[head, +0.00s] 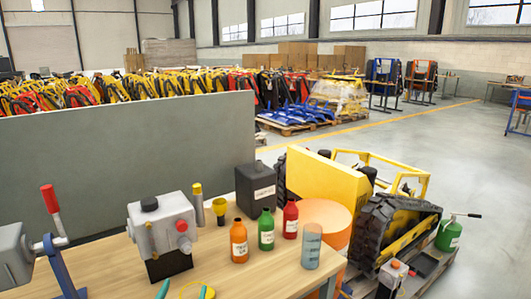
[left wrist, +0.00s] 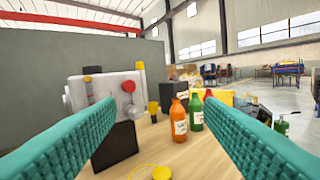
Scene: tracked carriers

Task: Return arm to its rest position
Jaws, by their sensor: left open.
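My left gripper (head: 185,291) shows only by its teal fingertips at the bottom edge of the head view, over the wooden bench (head: 125,278). In the left wrist view its two teal fingers (left wrist: 161,108) are spread wide with nothing between them. A grey machine box (head: 163,225) with red and black knobs stands beyond the fingers. An orange bottle (head: 239,241), a green bottle (head: 266,230) and a red bottle (head: 290,219) stand upright to the right. The rest of my left arm is hidden, and my right gripper is not in view.
A clear cylinder (head: 311,246) stands near the bench's right end. A black canister (head: 256,190) stands at the back. A red-handled lever (head: 51,200) is at left. A grey partition (head: 120,160) rises behind the bench. A tracked carrier (head: 392,232) sits to the right.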

